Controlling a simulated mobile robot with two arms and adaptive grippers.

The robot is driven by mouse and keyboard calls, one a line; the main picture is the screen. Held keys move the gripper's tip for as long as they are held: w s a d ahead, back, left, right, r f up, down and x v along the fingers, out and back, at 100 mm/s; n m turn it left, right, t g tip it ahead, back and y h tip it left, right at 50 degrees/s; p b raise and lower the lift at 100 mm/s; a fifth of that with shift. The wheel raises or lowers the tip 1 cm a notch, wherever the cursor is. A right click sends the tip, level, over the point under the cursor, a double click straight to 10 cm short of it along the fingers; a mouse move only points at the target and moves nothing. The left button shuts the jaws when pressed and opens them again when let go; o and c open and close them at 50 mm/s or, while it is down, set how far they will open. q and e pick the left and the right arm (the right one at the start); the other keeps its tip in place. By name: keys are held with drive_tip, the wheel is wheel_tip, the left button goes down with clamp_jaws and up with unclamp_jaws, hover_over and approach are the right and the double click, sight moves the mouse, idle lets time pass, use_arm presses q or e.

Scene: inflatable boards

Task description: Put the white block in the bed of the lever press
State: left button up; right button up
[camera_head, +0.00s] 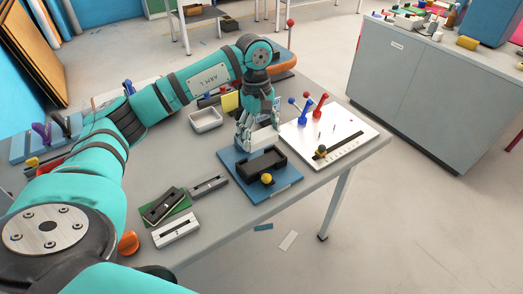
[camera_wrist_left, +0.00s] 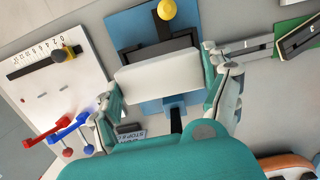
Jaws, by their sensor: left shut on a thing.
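My left gripper (camera_head: 258,141) is shut on the white block (camera_head: 264,137). In the left wrist view, the white block (camera_wrist_left: 157,77) spans between the two fingers (camera_wrist_left: 163,86). It is held over the blue base plate (camera_head: 232,160), at the rear edge of a black bed-like frame (camera_head: 262,162) with a yellow knob (camera_head: 267,179); I take this for the lever press. In the wrist view the block hides part of the black frame (camera_wrist_left: 158,47). I cannot tell whether the block touches it. My right gripper is not in view.
A white board (camera_head: 345,140) with a ruler slot and red and blue levers (camera_head: 312,107) stands close on the right. A grey tray (camera_head: 206,120) is behind left. Grey and green slotted parts (camera_head: 168,208) lie to the left. The table's front edge is near.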

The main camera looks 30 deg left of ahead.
sight(261, 134)
use_arm(q)
wheel_tip(261, 134, down, 3)
drive_tip(key=shift+w+f, duration=0.1)
drive_tip(key=shift+w, duration=0.05)
drive_tip(key=shift+f+p, duration=0.3)
drive_tip(key=shift+f, duration=0.2)
wheel_tip(261, 134, down, 3)
drive_tip(key=shift+f+p, duration=0.15)
drive_tip(key=shift+p, duration=0.2)
drive_tip(key=shift+f, duration=0.2)
drive_tip(key=o, duration=1)
drive_tip(key=shift+o, duration=0.2)
drive_tip(key=shift+w+r, duration=0.1)
drive_tip(key=shift+r, duration=0.5)
drive_tip(key=r+b, duration=0.1)
drive_tip(key=r, duration=0.6)
drive_tip(key=a+r+b, duration=0.1)
drive_tip(key=r, duration=0.2)
drive_tip(key=shift+w+a+r+b, duration=0.1)
drive_tip(key=shift+w+r+b, duration=0.05)
drive_tip(key=shift+b, duration=0.2)
drive_tip(key=shift+r, duration=0.3)
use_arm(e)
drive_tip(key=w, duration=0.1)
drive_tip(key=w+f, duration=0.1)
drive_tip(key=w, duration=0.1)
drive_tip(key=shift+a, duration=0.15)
